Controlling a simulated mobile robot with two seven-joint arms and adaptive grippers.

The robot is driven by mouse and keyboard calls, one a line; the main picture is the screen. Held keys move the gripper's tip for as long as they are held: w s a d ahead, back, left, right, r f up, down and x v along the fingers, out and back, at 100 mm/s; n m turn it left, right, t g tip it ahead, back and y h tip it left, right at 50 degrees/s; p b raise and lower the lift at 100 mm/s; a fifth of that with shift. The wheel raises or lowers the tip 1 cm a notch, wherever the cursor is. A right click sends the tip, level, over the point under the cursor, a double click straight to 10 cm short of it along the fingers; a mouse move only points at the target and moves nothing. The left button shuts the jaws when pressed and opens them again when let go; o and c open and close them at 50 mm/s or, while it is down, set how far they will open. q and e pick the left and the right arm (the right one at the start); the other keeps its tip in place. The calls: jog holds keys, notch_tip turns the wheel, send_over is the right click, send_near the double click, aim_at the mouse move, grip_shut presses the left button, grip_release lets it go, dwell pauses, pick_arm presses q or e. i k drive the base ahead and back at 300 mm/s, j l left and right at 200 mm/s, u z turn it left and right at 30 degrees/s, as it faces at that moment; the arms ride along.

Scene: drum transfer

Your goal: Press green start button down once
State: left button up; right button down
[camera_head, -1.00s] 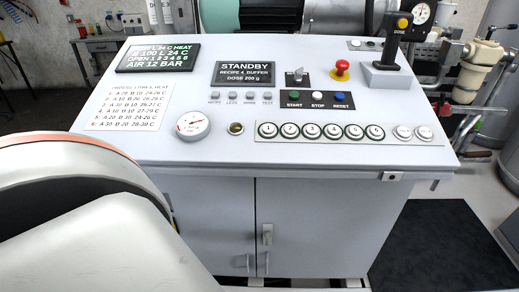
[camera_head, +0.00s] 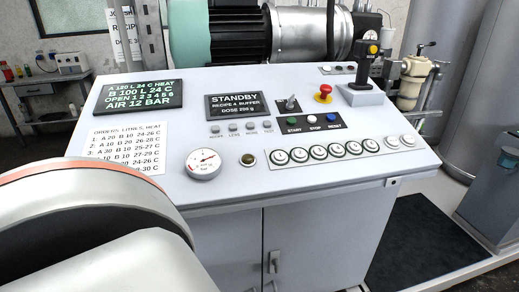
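The green start button (camera_head: 292,121) is a small round button on a dark strip in the middle of the sloped grey control panel (camera_head: 330,185), above the label START. It sits left of the white stop button (camera_head: 312,119) and the blue reset button (camera_head: 333,117). Nothing touches it. The display (camera_head: 235,105) to its left reads STANDBY, RECIPE 4 BUFFER. A large white and dark part of my own arm fills the lower left and covers the panel's lower left corner. Neither gripper shows in the head view.
A red mushroom button (camera_head: 323,93) and a joystick (camera_head: 366,68) stand up behind the start button. A gauge (camera_head: 203,164) and a row of round indicators (camera_head: 335,151) lie in front. A dark mat (camera_head: 425,240) lies on the floor at right. The space above the panel is clear.

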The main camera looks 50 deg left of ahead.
aim_at(291, 121)
jog(key=k+j+z, duration=0.25)
jog(key=z, duration=0.15)
jog(key=k+j+z, duration=0.1)
jog(key=k+z, duration=0.75)
jog(key=k+l+z, duration=0.1)
jog(key=k+z, duration=0.3)
jog(key=k+j+u, duration=0.15)
jog(key=k+j, duration=0.5)
jog(key=k+j+u, duration=0.45)
jog(key=j+u, duration=0.7)
jog(key=j, duration=0.5)
